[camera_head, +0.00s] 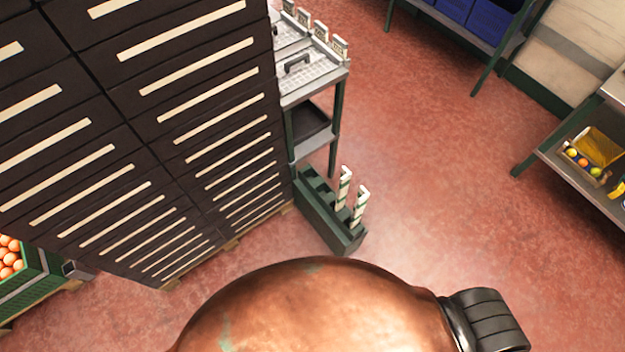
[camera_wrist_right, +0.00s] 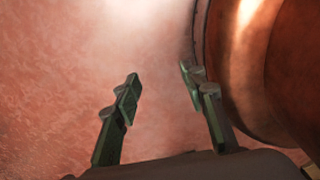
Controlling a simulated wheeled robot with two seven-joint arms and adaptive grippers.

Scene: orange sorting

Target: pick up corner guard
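Two pale upright pieces, which look like corner guards, stand in a dark green slotted rack (camera_head: 318,212) on the floor. One corner guard (camera_head: 344,186) stands farther back, and the other corner guard (camera_head: 359,206) stands nearer the front end. Both have short bent tops. My right gripper (camera_wrist_right: 160,90) is open, with its two green fingers apart and only blurred red floor between them in the right wrist view. No corner guard shows in that view. My left gripper is in neither view.
A tall stack of dark crates (camera_head: 150,130) stands left of the rack. A grey cart (camera_head: 310,85) with several small pale pieces on top stands behind it. Shelves line the back and right. Red floor (camera_head: 440,180) right of the rack is clear.

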